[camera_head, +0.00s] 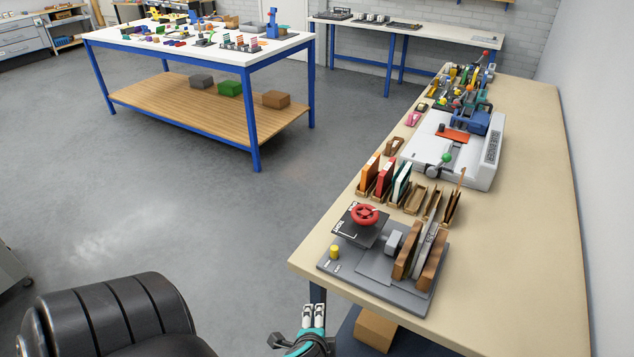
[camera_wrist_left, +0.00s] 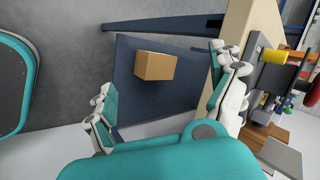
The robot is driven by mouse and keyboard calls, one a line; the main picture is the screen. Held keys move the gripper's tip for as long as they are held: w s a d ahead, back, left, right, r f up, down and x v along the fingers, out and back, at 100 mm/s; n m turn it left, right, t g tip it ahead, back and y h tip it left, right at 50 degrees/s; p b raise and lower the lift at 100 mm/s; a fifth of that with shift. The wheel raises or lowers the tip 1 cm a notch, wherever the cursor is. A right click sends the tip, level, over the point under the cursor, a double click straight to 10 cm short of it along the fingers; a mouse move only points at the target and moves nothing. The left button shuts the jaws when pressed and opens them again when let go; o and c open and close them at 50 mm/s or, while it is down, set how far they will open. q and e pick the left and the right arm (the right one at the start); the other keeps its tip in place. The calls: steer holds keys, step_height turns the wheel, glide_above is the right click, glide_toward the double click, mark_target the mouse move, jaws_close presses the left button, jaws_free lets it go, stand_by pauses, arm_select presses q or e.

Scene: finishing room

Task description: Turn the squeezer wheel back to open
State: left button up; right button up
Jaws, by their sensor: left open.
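The squeezer stands on the near end of the wooden bench. Its red wheel (camera_head: 365,214) sits on a dark plate with white lettering. Its grey base (camera_head: 397,294) carries brown wooden jaws (camera_head: 432,262) with a pale block between them. A yellow knob (camera_head: 334,251) is on the base's near left; a yellow part also shows at the right of the left wrist view (camera_wrist_left: 274,56). My left gripper (camera_head: 314,311) is below and left of the squeezer, off the bench edge. In the wrist view its fingers (camera_wrist_left: 166,88) are spread with nothing held. My right gripper is out of view.
Behind the squeezer stand upright orange, red and green books (camera_head: 384,179) and a white machine (camera_head: 447,150). A cardboard box (camera_wrist_left: 155,66) lies below the bench. A black padded seat (camera_head: 115,315) is at lower left.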

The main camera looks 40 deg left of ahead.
arm_select(q)
steer(key=shift+s+d+f+n+g+h, duration=0.3)
steer(key=shift+s+d+f+n, duration=0.1)
steer(key=shift+d+f+n, duration=0.3)
steer(key=shift+a+f, duration=0.1)
steer(key=shift+a, duration=0.05)
